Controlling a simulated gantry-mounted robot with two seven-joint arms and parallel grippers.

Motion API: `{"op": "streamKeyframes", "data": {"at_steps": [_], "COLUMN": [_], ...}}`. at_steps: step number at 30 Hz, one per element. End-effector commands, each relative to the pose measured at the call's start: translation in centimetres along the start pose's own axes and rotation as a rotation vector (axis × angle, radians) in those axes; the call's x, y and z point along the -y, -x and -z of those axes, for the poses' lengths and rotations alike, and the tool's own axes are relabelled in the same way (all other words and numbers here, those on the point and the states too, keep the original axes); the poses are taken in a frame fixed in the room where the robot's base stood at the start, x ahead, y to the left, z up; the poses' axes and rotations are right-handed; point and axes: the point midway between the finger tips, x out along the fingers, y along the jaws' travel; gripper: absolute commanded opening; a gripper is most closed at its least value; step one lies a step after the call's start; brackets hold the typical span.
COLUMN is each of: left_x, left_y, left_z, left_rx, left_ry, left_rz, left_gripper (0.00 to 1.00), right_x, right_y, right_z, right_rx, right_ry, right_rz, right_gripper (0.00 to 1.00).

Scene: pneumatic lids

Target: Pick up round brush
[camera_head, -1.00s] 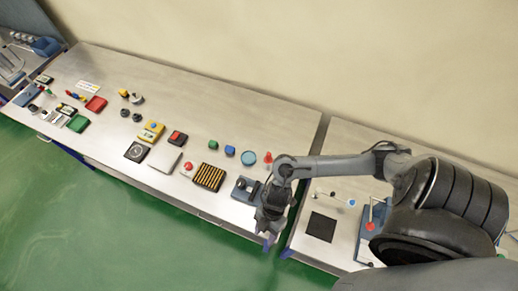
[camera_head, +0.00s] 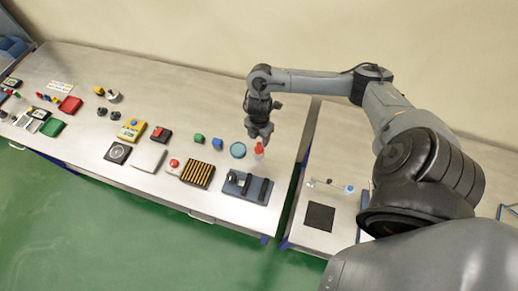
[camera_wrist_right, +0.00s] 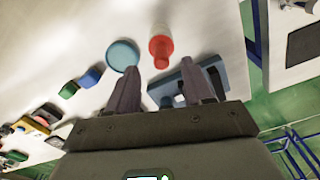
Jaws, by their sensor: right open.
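My right gripper (camera_head: 259,138) hangs above the far right part of the long table. It also shows in the right wrist view (camera_wrist_right: 160,78), its two fingers apart with nothing between them. A red and pale upright piece (camera_head: 259,151) stands just below the fingertips; in the right wrist view (camera_wrist_right: 161,48) it lies beyond them, apart from both. I cannot tell for sure whether it is the round brush. A teal round disc (camera_head: 238,150) lies just left of it. A blue-grey block with dark parts (camera_head: 247,187) sits nearer the table's front edge. My left gripper is out of view.
Small blue (camera_head: 218,144) and green (camera_head: 197,140) pieces lie left of the disc. A black and yellow striped block (camera_head: 198,174) and a red button box (camera_head: 174,166) are nearer the front. A second table with a black square (camera_head: 319,216) stands right, across a gap.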

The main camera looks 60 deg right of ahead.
Motion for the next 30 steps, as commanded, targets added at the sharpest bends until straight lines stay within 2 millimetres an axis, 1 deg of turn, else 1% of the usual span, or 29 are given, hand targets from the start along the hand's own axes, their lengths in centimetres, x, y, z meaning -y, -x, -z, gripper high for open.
{"op": "streamKeyframes", "data": {"at_steps": [5, 8, 16, 20, 26, 29, 30], "left_x": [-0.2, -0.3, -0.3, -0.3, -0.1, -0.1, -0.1], "left_y": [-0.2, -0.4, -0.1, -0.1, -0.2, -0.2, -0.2], "left_z": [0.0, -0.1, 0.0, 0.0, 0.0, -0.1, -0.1], "left_rx": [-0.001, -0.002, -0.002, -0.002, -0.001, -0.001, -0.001], "left_ry": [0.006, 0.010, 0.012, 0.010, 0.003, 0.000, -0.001], "left_rz": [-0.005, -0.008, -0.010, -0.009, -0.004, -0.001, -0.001], "left_gripper": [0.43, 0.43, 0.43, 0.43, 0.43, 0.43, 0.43], "right_x": [0.1, 0.2, 0.2, 0.2, 0.2, 0.2, 0.2], "right_y": [-0.9, -2.0, -5.0, -5.6, -5.7, -5.7, -5.6], "right_z": [0.1, 0.2, 0.3, 0.3, 0.3, 0.3, 0.3], "right_rx": [-0.002, -0.004, -0.001, 0.000, 0.000, 0.000, 0.000], "right_ry": [0.000, -0.002, -0.002, 0.000, 0.000, 0.000, 0.000], "right_rz": [0.002, 0.004, 0.001, 0.001, 0.000, 0.000, 0.000], "right_gripper": [0.51, 0.51, 0.51, 0.51, 0.51, 0.37, 0.31]}}
